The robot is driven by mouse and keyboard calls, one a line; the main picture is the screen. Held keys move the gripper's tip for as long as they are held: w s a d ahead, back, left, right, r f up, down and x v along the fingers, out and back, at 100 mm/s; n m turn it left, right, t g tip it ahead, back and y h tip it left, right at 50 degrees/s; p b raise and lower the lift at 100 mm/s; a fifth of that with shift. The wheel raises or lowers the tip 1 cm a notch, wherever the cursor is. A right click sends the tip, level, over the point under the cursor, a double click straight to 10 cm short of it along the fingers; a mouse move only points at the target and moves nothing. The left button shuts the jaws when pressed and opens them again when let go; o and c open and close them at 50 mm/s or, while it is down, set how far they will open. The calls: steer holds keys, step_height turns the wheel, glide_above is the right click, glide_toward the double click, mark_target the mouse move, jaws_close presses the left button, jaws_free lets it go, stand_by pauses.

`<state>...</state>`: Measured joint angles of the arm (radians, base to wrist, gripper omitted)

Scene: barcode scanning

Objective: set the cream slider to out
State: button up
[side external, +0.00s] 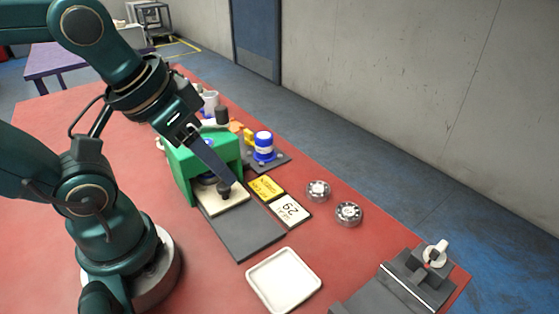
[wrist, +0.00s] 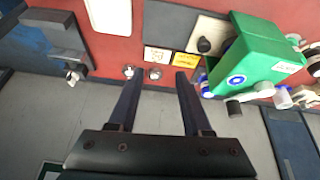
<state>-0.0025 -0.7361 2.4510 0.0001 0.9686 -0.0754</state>
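The cream slider (side external: 222,203) is a flat plate with a dark round knob (side external: 225,191). It lies on a dark grey base (side external: 240,235), at the mouth of a green housing (side external: 190,160). Its rear part is hidden under the housing. In the wrist view the cream slider (wrist: 213,29) is at upper right, against the green housing. My gripper (wrist: 158,76) is open and empty, with its fingers well apart. In the side view my gripper (side external: 233,181) overlaps the housing front, with the fingertips just above the knob; contact cannot be told.
Yellow (side external: 266,188) and white (side external: 291,209) cards lie beside the base. Two round clear-rimmed pieces (side external: 348,213) lie to the right. A white tray (side external: 283,280) and grey fixture (side external: 408,280) are in front. A blue-capped item (side external: 263,146) stands behind. The base's front stretch is bare.

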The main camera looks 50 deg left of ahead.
steer(key=w+a+r+n+g, duration=0.2)
steer(key=a+n, duration=0.1)
steer(key=n, duration=0.1)
steer(key=n+g, duration=0.3)
steer(key=n, duration=0.1)
glide_above(223, 186)
step_height(223, 186, down, 2)
steer(key=f, duration=0.1)
step_height(223, 186, down, 11)
steer(key=shift+f, duration=0.1)
jaws_close()
stand_by(1.3)
